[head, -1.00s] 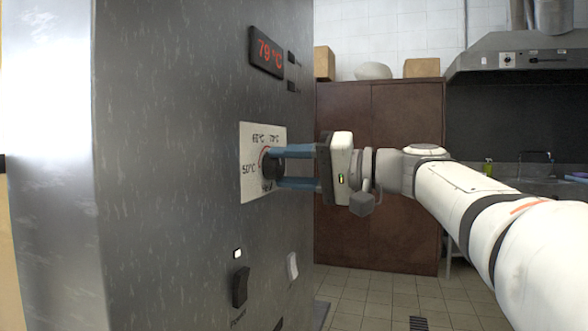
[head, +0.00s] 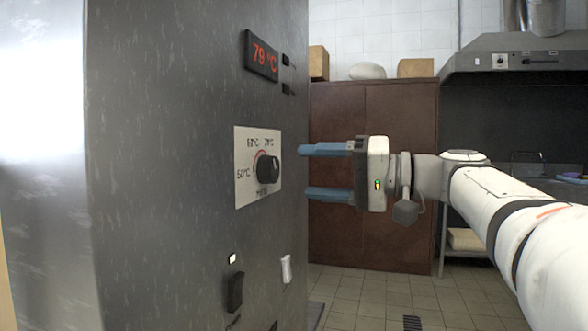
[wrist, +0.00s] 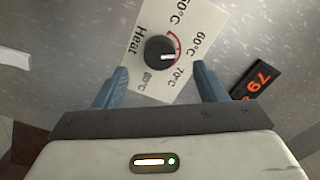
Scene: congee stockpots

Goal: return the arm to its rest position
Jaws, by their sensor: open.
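My gripper (head: 328,172) is open and empty, with its two blue fingers pointing left at the metal cabinet (head: 180,200). It is clear of the black heat knob (head: 268,168), with a gap between the fingertips and the knob. The knob sits on a white temperature plate (head: 244,190). In the wrist view the knob (wrist: 160,54) shows ahead, between and beyond the blue fingers (wrist: 162,88). My white arm extends from the lower right to the gripper. The rest position itself is not marked in view.
A red display (head: 262,56) above the plate reads 79 °C. A dark switch (head: 235,292) and a white switch (head: 286,269) are lower on the cabinet. A brown cupboard (head: 400,240) stands behind my gripper. Tiled floor (head: 365,300) shows below.

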